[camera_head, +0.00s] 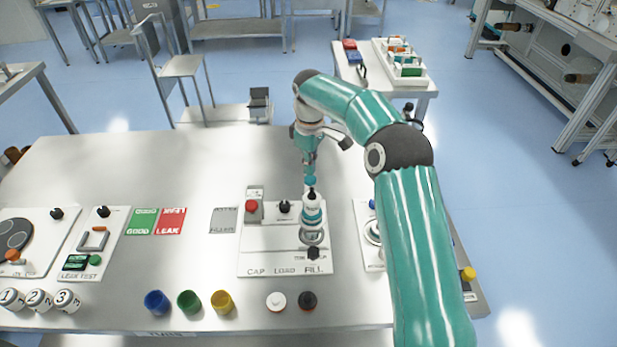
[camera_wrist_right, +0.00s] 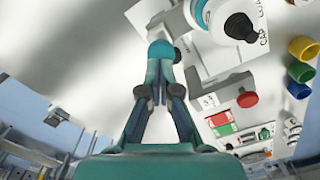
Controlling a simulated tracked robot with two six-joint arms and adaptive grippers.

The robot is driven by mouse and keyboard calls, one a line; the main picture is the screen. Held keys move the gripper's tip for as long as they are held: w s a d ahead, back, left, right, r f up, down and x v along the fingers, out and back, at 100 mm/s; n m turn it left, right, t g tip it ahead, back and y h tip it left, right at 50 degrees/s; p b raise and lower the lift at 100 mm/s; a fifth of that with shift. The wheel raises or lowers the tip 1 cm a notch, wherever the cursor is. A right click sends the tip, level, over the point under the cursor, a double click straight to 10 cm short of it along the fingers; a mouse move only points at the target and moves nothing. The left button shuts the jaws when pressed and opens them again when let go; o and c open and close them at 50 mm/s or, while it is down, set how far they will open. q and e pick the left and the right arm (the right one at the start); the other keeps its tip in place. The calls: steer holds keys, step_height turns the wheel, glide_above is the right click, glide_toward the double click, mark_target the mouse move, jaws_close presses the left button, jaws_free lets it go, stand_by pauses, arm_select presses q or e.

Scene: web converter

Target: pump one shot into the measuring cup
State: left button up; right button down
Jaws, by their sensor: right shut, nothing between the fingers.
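My right gripper (camera_head: 310,180) hangs over the table with its teal fingertips shut together and empty. In the head view the fingertips line up just behind or above the black top of a white and teal pump bottle (camera_head: 312,212) at the station marked FILL. In the right wrist view the shut fingertips (camera_wrist_right: 160,50) show apart from the bottle's black top (camera_wrist_right: 238,25). I cannot make out a measuring cup for certain; a round metal rim (camera_head: 312,236) shows at the bottle's foot. My left gripper is not in view.
A red knob (camera_head: 252,206) stands left of the bottle. Blue, green and yellow cups (camera_head: 222,302) line the front edge, with white and black caps (camera_head: 308,300) to their right. My right arm hides part of a panel on the right. The table's back left is clear.

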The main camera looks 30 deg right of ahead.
steer(key=shift+r, duration=0.1)
step_height(320, 180, up, 4)
steer(key=p, duration=0.4)
steer(key=shift+r, duration=0.9)
